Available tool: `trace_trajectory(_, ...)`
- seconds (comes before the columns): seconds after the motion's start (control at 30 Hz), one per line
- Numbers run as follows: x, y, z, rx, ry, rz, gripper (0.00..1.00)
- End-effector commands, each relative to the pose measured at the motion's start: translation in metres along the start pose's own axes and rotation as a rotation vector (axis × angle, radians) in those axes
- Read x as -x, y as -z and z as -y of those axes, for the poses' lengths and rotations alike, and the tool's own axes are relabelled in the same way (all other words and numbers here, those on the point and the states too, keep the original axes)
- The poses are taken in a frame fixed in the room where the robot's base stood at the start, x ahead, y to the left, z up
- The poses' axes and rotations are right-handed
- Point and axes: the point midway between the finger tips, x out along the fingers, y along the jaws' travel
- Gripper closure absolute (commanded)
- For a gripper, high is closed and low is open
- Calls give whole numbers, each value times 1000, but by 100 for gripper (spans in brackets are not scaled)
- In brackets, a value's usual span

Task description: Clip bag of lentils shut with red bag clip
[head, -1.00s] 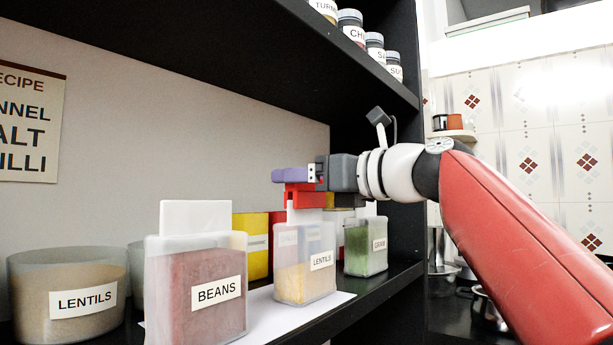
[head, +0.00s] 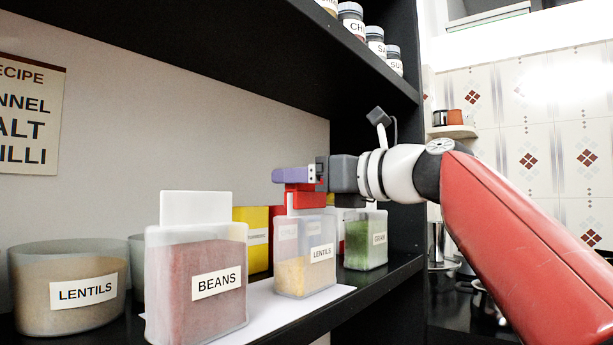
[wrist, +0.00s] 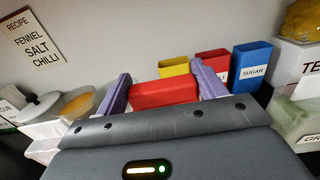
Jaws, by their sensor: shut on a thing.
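The bag of lentils (head: 291,275) stands upright on the shelf in the head view, a clear pack labelled LENTILS with a pale top flap. My gripper (head: 293,176), with purple fingers, is shut on the red bag clip (head: 306,201) right above the bag. The clip overlaps the bag's top flap in the head view; I cannot tell how far the flap sits inside it. In the wrist view the red clip (wrist: 163,94) lies between the purple fingers of my gripper (wrist: 163,84). The bag is not visible there.
The beans bag (head: 180,285) stands in front to the left, and a green bag (head: 357,245) close behind to the right. A lentils bowl (head: 35,270) is farther left. Yellow (wrist: 174,67) and blue (wrist: 252,58) containers stand behind. An upper shelf (head: 300,55) hangs overhead.

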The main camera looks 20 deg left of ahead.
Motion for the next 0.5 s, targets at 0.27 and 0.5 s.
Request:
trace_trajectory(0.27, 0, 2, 0, -1, -1, -3, 29)
trace_trajectory(0.5, 0, 2, 0, -1, -1, -2, 4)
